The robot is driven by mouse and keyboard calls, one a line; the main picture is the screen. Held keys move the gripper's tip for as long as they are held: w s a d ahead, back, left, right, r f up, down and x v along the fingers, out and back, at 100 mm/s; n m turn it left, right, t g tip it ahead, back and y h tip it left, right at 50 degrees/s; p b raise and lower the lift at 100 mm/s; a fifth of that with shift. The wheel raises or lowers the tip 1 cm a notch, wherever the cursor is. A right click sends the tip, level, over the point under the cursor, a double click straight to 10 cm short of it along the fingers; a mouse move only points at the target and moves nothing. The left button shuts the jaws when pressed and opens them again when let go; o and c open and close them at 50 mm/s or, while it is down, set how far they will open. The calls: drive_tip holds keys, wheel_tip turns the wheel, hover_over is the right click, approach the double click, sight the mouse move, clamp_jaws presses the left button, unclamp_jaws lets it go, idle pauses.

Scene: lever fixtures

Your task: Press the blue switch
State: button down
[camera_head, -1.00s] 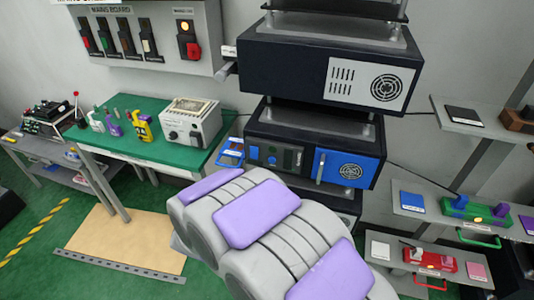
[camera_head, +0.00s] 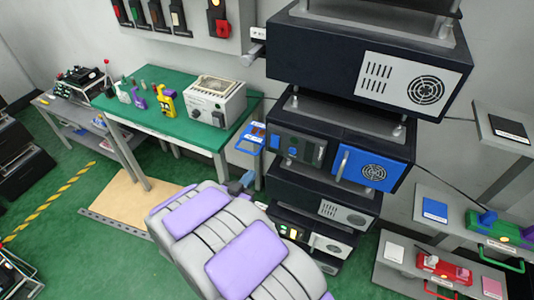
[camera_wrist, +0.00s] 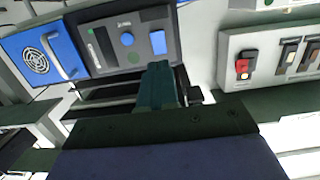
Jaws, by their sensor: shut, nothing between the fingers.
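A dark control panel (camera_head: 298,150) on the blue-doored machine carries a blue rectangular switch (camera_head: 276,142) at its left end. In the wrist view, which looks turned around, the blue rectangular switch (camera_wrist: 158,42) sits at the panel's right end, beside a blue round button (camera_wrist: 127,39). My gripper (camera_head: 244,181) shows only as a small dark-blue tip past my arm, below and left of the panel in the picture. In the wrist view my gripper (camera_wrist: 161,70) is shut and empty, its tip just below the switch in the picture; I cannot tell the gap.
A blue door (camera_head: 365,165) with a handle adjoins the panel. Dark units stand above and below the machine. Shelves with red and green fixtures are at right.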

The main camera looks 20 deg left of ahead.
drive_tip(key=b, duration=0.1)
approach(274, 147)
drive_tip(key=w, duration=0.2)
drive_tip(key=w+b, duration=0.1)
drive_tip(key=w, duration=0.1)
drive_tip(key=w+b, duration=0.1)
drive_tip(key=w, duration=0.1)
drive_tip(key=shift+d+f, duration=0.1)
drive_tip(key=shift+f, duration=0.2)
drive_tip(key=shift+w+d, duration=0.3)
drive_tip(key=shift+w, duration=0.2)
drive_tip(key=shift+a, duration=0.1)
drive_tip(key=shift+w+f, duration=0.1)
drive_tip(key=shift+f, duration=0.05)
